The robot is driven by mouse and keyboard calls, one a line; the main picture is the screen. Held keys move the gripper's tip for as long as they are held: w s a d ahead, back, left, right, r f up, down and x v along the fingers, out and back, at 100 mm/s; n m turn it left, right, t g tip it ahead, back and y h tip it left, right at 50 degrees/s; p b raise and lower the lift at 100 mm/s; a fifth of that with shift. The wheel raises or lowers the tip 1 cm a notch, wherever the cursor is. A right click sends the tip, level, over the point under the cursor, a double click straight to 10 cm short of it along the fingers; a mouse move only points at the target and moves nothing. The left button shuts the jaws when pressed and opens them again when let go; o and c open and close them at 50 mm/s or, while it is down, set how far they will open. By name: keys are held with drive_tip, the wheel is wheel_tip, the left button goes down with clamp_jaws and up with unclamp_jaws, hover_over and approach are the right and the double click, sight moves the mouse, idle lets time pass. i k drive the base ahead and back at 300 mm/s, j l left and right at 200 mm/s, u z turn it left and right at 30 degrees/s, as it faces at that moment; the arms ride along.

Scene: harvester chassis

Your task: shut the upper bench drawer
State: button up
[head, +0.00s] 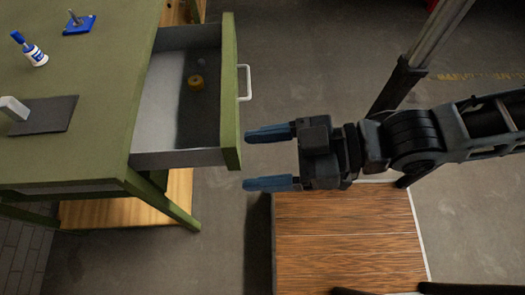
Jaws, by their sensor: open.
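The upper bench drawer (182,95) is pulled out from the right side of the green bench (95,100). Its green front panel (230,90) carries a pale bar handle (245,83). A small orange-brown roll (196,82) and a small grey round piece lie inside the drawer. My gripper (268,159) is to the right of the drawer front, near its lower end in the picture. Its two blue fingers are spread apart and empty, pointing left. The upper fingertip is close to the panel; whether it touches cannot be told.
On the bench top are a white-and-blue bottle (33,52), a blue stand with a metal post (79,23), and a dark flat mat (49,114) with a pale block (14,108). A wooden lower shelf (120,212) shows beneath. Grey floor (235,210) lies between bench and my base.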

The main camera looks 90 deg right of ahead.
sight(177, 126)
drive_tip(key=k+l+z, duration=0.1)
drive_tip(key=k+z, duration=0.35)
drive_tip(key=k+l+z, duration=0.15)
drive_tip(key=z, duration=0.25)
drive_tip(key=i+l+u, duration=0.2)
drive_tip(key=l+u, duration=0.15)
drive_tip(key=l, duration=0.25)
drive_tip(key=i+l+u, duration=0.1)
drive_tip(key=l+u, duration=0.2)
drive_tip(key=l, duration=0.35)
drive_tip(key=l+u, duration=0.35)
drive_tip(key=l, duration=0.3)
drive_tip(key=k+l, duration=0.1)
drive_tip(key=k, duration=0.2)
drive_tip(key=k+l, duration=0.15)
drive_tip(key=k, duration=0.15)
